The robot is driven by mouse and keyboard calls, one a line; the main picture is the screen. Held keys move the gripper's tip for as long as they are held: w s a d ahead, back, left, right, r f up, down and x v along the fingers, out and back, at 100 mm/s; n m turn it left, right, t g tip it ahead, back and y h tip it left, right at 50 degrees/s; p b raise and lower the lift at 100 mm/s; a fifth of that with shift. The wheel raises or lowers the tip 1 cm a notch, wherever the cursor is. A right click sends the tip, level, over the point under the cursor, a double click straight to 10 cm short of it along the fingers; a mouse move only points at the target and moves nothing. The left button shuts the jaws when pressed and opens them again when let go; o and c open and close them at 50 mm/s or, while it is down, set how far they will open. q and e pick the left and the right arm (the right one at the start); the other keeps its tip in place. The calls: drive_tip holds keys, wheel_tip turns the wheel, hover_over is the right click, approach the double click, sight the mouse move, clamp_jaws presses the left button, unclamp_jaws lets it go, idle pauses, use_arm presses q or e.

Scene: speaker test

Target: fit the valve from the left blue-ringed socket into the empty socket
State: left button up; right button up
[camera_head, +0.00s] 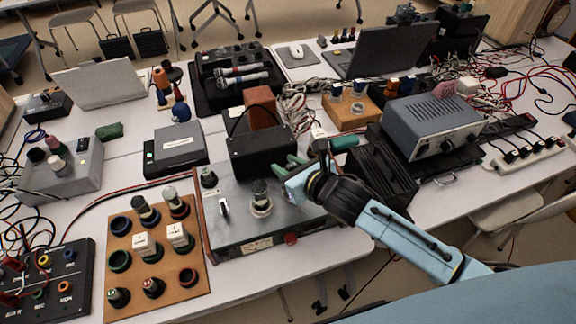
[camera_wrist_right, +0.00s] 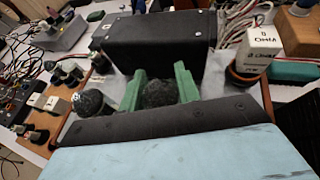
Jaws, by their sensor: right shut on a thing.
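My right gripper (camera_head: 282,172) reaches in from the right over the grey metal chassis (camera_head: 232,236), its green fingers pointing left. In the right wrist view the fingers are shut on a dark rounded valve top (camera_wrist_right: 160,93). Another valve (camera_head: 208,178) stands at the chassis's back left corner. The tan socket board (camera_head: 182,303) holds several valves. Its left blue-ringed socket (camera_head: 121,225) looks empty. My left gripper is not in view.
A black box (camera_head: 262,152) stands close behind the valve on the chassis. A toggle switch (camera_head: 224,208) sticks up to its left. A black finned block (camera_head: 381,178) lies right, near my arm. A white-topped plug (camera_wrist_right: 257,45) shows at right in the wrist view.

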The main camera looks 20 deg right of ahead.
drive_tip(key=shift+f, duration=0.3)
drive_tip(key=o, duration=1)
drive_tip(key=shift+r, duration=0.3)
drive_tip(key=shift+s+d+r, duration=0.15)
drive_tip(key=shift+s, duration=0.15)
drive_tip(key=p+v, duration=0.1)
drive_tip(key=v, duration=1)
drive_tip(key=shift+s+d+r, duration=0.1)
drive_tip(key=shift+r, duration=0.05)
